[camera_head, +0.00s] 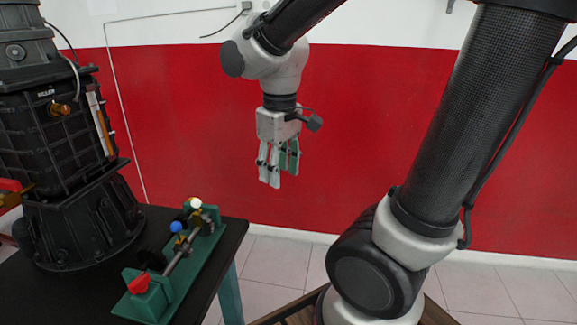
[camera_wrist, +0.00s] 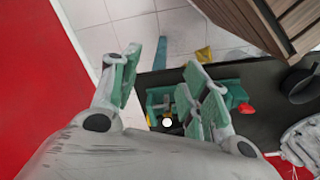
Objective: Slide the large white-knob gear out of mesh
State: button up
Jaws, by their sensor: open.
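The gear fixture (camera_head: 206,247) is a green base with a metal shaft on the black table. It carries a white knob (camera_head: 195,203) at its far end, a blue knob (camera_head: 176,227) just nearer, and a red handle (camera_head: 138,283) at the near end. The gear at the white knob is small and partly hidden; I cannot tell its mesh. My gripper (camera_head: 278,170) is open and empty, in the air to the right of and above the fixture. In the wrist view, the white knob (camera_wrist: 167,122) shows beyond and between my gripper's fingers (camera_wrist: 162,72), not touching them.
A black engine trainer (camera_head: 60,150) stands on the black table (camera_head: 222,262), left of the fixture. A red and white wall (camera_head: 400,110) is behind. The air between my gripper and the fixture looks clear. A wooden slatted surface (camera_wrist: 260,25) shows in the wrist view.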

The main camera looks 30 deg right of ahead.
jog(key=shift+s+d+r+m, duration=0.3)
jog(key=shift+s+d+r, duration=0.05)
jog(key=shift+s+d, duration=0.4)
